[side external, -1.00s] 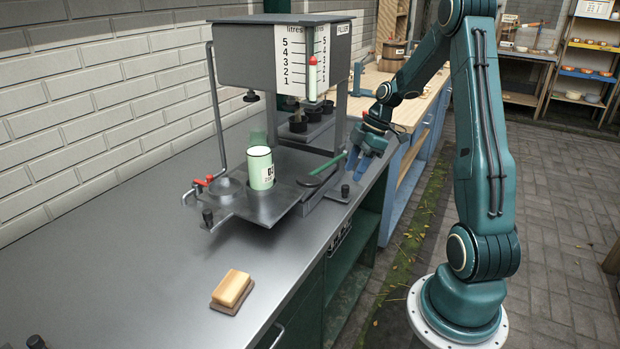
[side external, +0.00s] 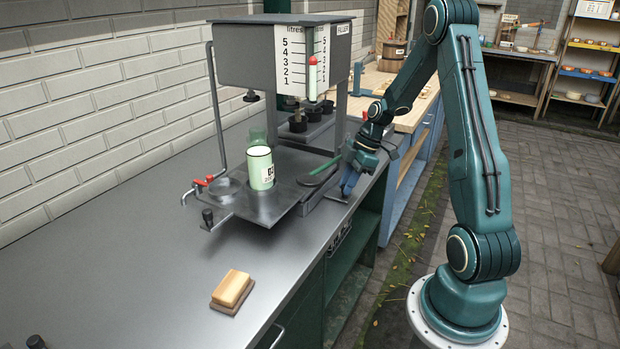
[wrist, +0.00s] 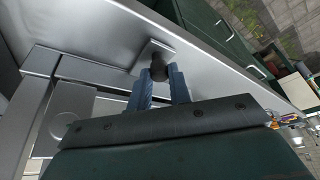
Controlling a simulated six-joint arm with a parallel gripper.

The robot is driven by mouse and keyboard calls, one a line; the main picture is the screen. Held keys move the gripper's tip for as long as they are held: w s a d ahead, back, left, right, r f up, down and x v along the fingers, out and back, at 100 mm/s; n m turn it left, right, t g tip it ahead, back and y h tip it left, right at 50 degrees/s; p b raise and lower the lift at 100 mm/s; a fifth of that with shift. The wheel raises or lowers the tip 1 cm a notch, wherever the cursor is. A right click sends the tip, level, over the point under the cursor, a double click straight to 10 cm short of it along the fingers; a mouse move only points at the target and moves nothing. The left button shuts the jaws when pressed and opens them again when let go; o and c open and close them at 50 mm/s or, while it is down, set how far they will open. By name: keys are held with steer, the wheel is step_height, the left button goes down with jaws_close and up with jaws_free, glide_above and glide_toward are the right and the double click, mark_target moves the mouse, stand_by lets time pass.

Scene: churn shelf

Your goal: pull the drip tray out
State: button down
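The filler stand's metal base carries a grey sheet-metal tray (side external: 268,208) at its front, on the grey counter. A small dark knob (wrist: 158,66) on a flat metal plate shows in the wrist view, at the stand's right end. I cannot tell from the frames whether this knob belongs to the drip tray. My gripper (side external: 347,189) points down at that end and hides the knob in the side view. In the wrist view its two blue fingers (wrist: 160,80) are apart, with the knob between or just beyond their tips. Contact is not clear.
A pale green can (side external: 260,168) stands on the base. A second dark knob (side external: 208,217) and a red-handled tap (side external: 202,183) are at the left. A green-handled paddle (side external: 318,176) lies close to my gripper. A sponge block (side external: 232,288) lies on the clear front counter.

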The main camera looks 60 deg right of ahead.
steer(key=s, duration=0.4)
steer(key=shift+s, duration=0.35)
steer(key=c, duration=1.3)
jaws_free()
steer(key=shift+r, duration=0.1)
steer(key=v, duration=0.7)
steer(key=shift+r, duration=0.15)
steer(key=shift+d, duration=0.1)
